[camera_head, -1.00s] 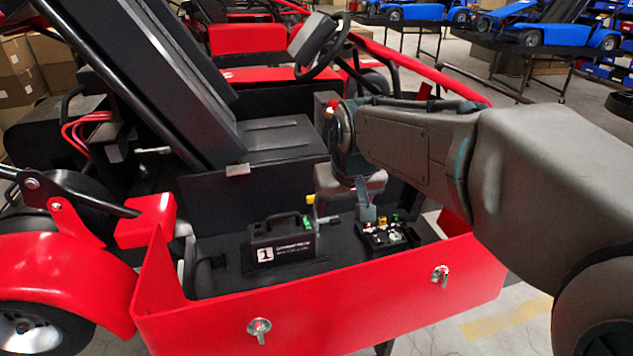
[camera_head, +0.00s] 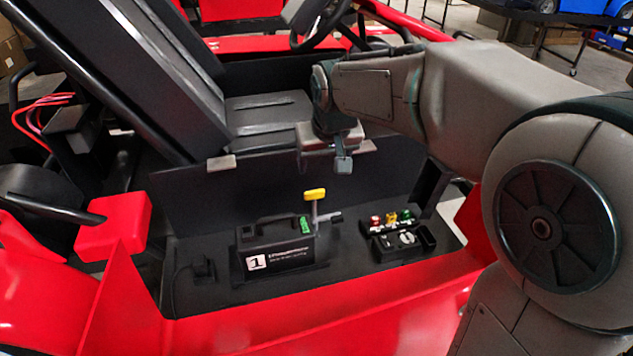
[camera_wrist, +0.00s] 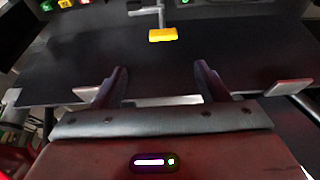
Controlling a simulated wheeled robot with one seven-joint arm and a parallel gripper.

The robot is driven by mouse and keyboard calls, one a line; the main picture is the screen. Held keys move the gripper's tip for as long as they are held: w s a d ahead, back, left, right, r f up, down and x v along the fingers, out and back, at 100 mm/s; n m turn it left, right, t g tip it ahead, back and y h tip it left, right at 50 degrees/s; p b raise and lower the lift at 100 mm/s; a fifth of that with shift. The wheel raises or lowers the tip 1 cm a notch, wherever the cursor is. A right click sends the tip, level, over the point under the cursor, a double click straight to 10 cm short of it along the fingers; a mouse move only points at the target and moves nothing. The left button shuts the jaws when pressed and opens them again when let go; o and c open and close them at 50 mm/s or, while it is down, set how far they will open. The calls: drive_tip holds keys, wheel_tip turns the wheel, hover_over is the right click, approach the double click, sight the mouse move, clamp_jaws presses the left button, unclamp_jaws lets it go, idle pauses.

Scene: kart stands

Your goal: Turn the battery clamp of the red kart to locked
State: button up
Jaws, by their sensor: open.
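The battery clamp has a yellow handle (camera_head: 315,194) on an upright metal stem beside the black battery (camera_head: 285,250), which bears a white "1" label. The yellow handle also shows in the wrist view (camera_wrist: 162,35), beyond and between my fingertips. The clamp stands in the floor bay of the red kart (camera_head: 380,325). My gripper (camera_head: 342,164) is above the bay, up and to the right of the yellow handle and apart from it. In the wrist view my gripper (camera_wrist: 163,72) has its two fingers spread with nothing between them.
A small black box (camera_head: 400,245) with red, yellow and green parts sits right of the battery. A black seat (camera_head: 270,125) and upright panel stand behind the bay. The red side wall borders the front. A black plug (camera_head: 200,268) lies left of the battery.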

sight(315, 191)
drive_tip(key=x, duration=0.8)
drive_tip(key=p+x, duration=0.1)
drive_tip(key=x, duration=0.3)
drive_tip(key=shift+s+a+f, duration=0.1)
drive_tip(key=shift+a+f, duration=0.15)
drive_tip(key=shift+a, duration=0.1)
drive_tip(key=shift+c, duration=0.4)
drive_tip(key=c, duration=1.3)
drive_tip(key=shift+d, duration=0.1)
